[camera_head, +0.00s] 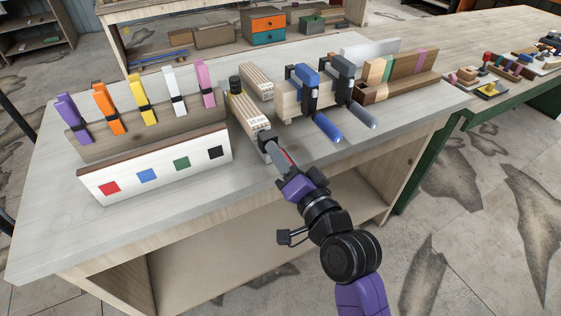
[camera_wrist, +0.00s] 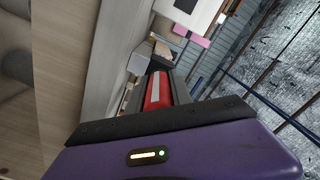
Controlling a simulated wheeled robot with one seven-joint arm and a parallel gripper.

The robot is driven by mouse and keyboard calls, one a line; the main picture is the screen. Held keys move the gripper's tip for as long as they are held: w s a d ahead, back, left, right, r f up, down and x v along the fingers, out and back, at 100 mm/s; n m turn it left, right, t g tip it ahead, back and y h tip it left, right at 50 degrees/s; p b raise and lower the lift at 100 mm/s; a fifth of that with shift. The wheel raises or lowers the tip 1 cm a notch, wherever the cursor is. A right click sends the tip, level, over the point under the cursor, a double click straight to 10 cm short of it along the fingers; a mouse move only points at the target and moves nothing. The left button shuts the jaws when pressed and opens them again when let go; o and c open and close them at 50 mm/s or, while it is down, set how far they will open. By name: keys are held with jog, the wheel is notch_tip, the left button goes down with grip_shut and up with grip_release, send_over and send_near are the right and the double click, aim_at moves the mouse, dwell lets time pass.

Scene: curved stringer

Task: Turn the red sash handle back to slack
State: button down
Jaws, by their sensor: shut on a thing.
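The red sash handle (camera_wrist: 156,92) lies between the fingers of my gripper (camera_wrist: 158,80) in the wrist view, and my gripper is shut on it. In the head view only a sliver of red (camera_head: 290,156) shows beside my gripper (camera_head: 280,153), which reaches to the near end of a light wooden piece (camera_head: 248,112). A black clamp part (camera_head: 235,84) sits at the far end of that piece. Most of the red handle and how far it is turned are hidden by my gripper.
A blue-handled clamp (camera_head: 325,126) and a grey-handled clamp (camera_head: 361,114) stand close to the right. A white-fronted box (camera_head: 158,171) with coloured squares stands to the left, before a row of coloured pegs (camera_head: 146,103). The bench front edge is near; the bench's left corner (camera_head: 45,240) is bare.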

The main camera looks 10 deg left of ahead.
jog(key=n, duration=0.1)
jog(key=n+b, duration=0.2)
jog(key=shift+a+f+n, duration=0.1)
jog(key=shift+f+n, duration=0.15)
jog(key=shift+n, duration=0.15)
jog(key=shift+s+r+n+b, duration=0.1)
jog(key=shift+n+b, duration=1.35)
jog(key=shift+n, duration=0.45)
jog(key=c, duration=1.3)
grip_release()
jog(key=shift+o, duration=0.8)
jog(key=shift+r, duration=0.1)
jog(key=v, duration=0.7)
jog(key=shift+s+d+b, duration=0.25)
jog(key=shift+s+b, duration=0.05)
jog(key=shift+b, duration=0.05)
